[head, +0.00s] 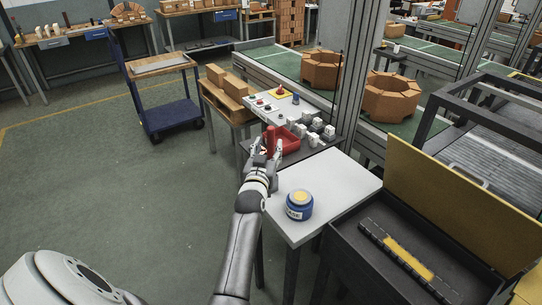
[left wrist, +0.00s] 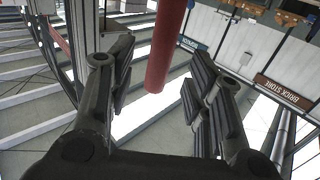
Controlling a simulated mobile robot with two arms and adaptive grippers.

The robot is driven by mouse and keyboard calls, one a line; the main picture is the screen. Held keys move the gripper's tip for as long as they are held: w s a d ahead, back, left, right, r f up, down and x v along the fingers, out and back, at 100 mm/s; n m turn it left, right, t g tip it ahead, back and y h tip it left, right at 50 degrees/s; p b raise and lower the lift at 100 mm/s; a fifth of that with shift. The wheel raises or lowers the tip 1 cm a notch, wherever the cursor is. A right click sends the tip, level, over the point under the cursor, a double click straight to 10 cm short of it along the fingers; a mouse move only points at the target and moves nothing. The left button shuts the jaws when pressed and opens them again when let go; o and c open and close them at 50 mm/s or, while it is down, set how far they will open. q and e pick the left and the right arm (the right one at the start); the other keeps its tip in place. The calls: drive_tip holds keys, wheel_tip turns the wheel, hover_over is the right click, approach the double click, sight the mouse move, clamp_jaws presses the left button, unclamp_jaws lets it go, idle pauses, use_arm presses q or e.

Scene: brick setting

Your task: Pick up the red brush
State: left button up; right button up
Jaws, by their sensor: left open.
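The red brush shows as a plain red cylinder (left wrist: 168,45) in the left wrist view, coming in from the top and ending between my two finger pads without visibly touching either. In the head view a narrow upright red shape (head: 269,138) stands at the fingertips, partly hidden by them; its bristles cannot be made out. My left gripper (head: 267,149) is open, its fingers on either side of the red cylinder; the fingers also show in the left wrist view (left wrist: 160,88).
A blue tin (head: 299,205) stands on the white table (head: 335,185). An open dark case (head: 345,250) with a yellow lid is at right. Floor at left is clear.

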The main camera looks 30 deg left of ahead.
sight(270, 143)
use_arm(q)
drive_tip(key=shift+w+a+b, duration=0.15)
drive_tip(key=shift+w+b, duration=0.15)
drive_tip(key=shift+b, duration=0.1)
drive_tip(key=b+x, duration=0.3)
drive_tip(key=x, duration=0.1)
drive_tip(key=shift+f, duration=0.25)
drive_tip(key=shift+w+a+r, duration=0.1)
drive_tip(key=shift+w, duration=0.15)
drive_tip(key=shift+r, duration=0.1)
drive_tip(key=shift+s, duration=0.1)
clamp_jaws()
